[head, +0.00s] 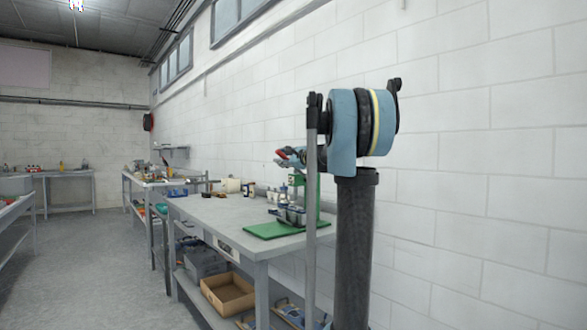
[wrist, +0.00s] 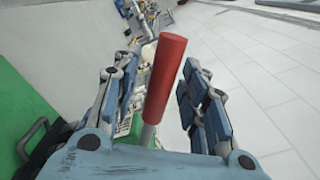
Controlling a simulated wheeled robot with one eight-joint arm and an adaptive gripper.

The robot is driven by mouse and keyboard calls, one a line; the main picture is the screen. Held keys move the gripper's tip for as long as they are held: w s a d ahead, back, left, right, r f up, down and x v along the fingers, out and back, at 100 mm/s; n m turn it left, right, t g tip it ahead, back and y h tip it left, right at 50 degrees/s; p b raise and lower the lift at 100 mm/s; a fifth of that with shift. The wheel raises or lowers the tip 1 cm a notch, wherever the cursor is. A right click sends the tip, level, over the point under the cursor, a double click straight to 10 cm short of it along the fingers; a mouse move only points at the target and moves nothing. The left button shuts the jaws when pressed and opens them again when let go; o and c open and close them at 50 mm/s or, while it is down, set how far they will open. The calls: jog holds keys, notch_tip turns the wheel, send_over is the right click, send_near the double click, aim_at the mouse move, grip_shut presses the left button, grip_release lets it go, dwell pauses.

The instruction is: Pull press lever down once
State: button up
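The press lever has a red cylindrical grip, seen large in the wrist view (wrist: 165,75), on a thin metal rod. My gripper (wrist: 160,68) is open, with one finger on each side of the red grip and gaps showing between. In the head view, my gripper (head: 290,158) is at the small red lever end (head: 282,153), above the bench. The green press (head: 313,192) stands upright on the workbench, partly hidden behind my arm. Whether a finger touches the grip cannot be told.
A green mat (head: 272,230) lies on the grey workbench (head: 215,211), with small metal parts (head: 291,215) beside the press. A cardboard box (head: 228,292) sits on the lower shelf. The white block wall (head: 470,200) stands close behind. The floor at left (head: 100,270) is clear.

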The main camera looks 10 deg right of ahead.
grip_shut()
jog(key=shift+s+a+f+n, duration=0.2)
jog(key=shift+a+f+n, duration=0.2)
jog(key=shift+f, duration=0.15)
jog(key=shift+s+a+f+n, duration=0.15)
jog(key=shift+a+f+n, duration=0.1)
jog(key=shift+f+n, duration=0.25)
jog(key=shift+f, duration=0.1)
jog(key=shift+s+a+f+n, duration=0.15)
jog(key=shift+a+f+n, duration=0.15)
jog(key=shift+f, duration=0.3)
jog(key=shift+s+a+f+n, duration=0.15)
jog(key=shift+f+n, duration=0.25)
jog(key=shift+f, duration=0.15)
